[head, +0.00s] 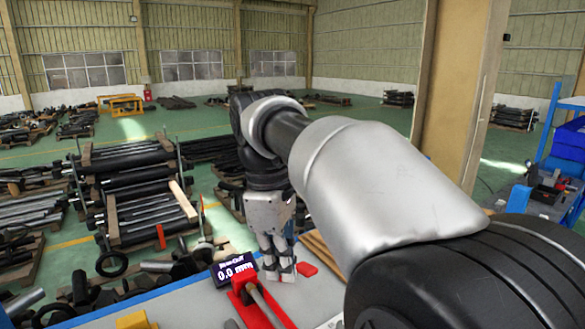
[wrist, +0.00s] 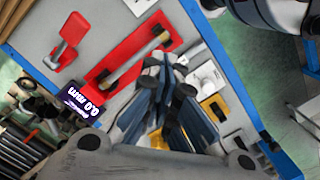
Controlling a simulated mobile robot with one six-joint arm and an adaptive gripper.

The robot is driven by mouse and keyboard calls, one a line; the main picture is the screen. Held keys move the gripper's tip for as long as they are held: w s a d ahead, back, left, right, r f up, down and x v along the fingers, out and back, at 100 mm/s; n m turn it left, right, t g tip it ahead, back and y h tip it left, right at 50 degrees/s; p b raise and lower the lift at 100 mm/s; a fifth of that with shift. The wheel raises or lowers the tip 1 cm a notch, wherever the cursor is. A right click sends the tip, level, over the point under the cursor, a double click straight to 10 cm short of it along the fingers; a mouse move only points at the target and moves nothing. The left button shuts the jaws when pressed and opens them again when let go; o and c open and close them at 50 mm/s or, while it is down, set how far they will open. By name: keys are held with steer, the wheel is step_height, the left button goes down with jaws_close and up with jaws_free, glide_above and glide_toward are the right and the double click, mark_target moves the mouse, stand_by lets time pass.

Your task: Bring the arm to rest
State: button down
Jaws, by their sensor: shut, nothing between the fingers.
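My arm reaches across the head view from the lower right. My gripper (head: 280,272) hangs at its end, fingers pointing down, above or near the far edge of the grey bench top (head: 185,302). In the wrist view the fingers of my gripper (wrist: 168,78) are together with nothing seen between them. The bench lies beyond them. I cannot tell the exact height of the fingertips above it.
A red holder (wrist: 103,76) bears a shaft (wrist: 135,61). Beside it stand a display (head: 234,269) reading 0.0 mm and a red fixture (wrist: 65,50). A yellow part (wrist: 214,108) lies on the bench. A blue shelf (head: 564,150) stands at right.

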steer(key=s+d+f+m+t+b, duration=0.1)
steer(key=s+d+f+m+b, duration=0.4)
steer(key=f, duration=0.6)
steer(key=s+d+f+m+t+b, duration=0.2)
steer(key=s+d+f+m+b, duration=0.2)
steer(key=s+f+b, duration=0.4)
steer(key=s+d+f+m+t+y+b, duration=0.1)
steer(key=s+d+f+m+b, duration=0.4)
steer(key=f+b, duration=0.5)
step_height(320, 180, down, 5)
steer(key=shift+s+d+f+m+t, duration=0.1)
steer(key=shift+s+d+m+t, duration=0.2)
steer(key=shift+s+d+t, duration=0.6)
steer(key=shift+s+d+g, duration=0.15)
steer(key=shift+s+g, duration=0.15)
steer(key=shift+g, duration=0.1)
